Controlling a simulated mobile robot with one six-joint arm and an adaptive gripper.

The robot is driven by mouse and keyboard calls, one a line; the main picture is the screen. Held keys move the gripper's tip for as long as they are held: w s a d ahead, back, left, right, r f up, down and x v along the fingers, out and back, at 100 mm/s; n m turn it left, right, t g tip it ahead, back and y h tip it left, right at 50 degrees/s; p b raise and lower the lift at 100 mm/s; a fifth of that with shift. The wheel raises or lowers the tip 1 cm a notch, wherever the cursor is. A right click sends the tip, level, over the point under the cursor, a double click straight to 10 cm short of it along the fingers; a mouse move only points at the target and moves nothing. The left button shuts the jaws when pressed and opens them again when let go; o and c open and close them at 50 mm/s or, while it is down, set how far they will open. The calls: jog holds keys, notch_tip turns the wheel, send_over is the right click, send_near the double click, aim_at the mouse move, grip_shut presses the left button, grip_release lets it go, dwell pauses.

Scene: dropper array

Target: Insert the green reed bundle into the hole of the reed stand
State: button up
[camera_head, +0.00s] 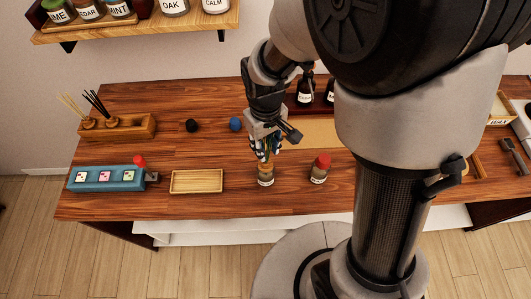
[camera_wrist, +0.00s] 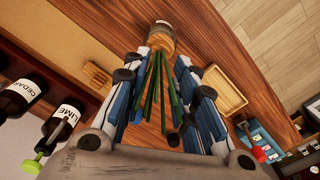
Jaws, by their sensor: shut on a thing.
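The green reed bundle (camera_wrist: 160,88) fans back between my fingers in the wrist view. Its narrow end meets a round wooden piece (camera_wrist: 160,42) at the fingertips. My gripper (camera_head: 265,157) points down and is shut on the bundle near this end; it also shows in the wrist view (camera_wrist: 164,58). A small jar (camera_head: 265,178) is directly beneath the fingertips; whether the bundle's end is inside it is unclear. The wooden reed stand (camera_head: 118,132) is at the back left, holding a pale bundle (camera_head: 75,108) and a black bundle (camera_head: 97,103). Its right part looks free.
A red-topped jar (camera_head: 319,170) stands right of my gripper. A shallow wooden tray (camera_head: 196,181) and a blue box with a red-knobbed lever (camera_head: 106,179) are to the left. Black (camera_head: 191,126) and blue (camera_head: 235,124) balls lie behind. Dark bottles (camera_head: 304,92) stand at the back.

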jog(key=shift+r+p, duration=3.6)
jog(key=shift+r, duration=0.9)
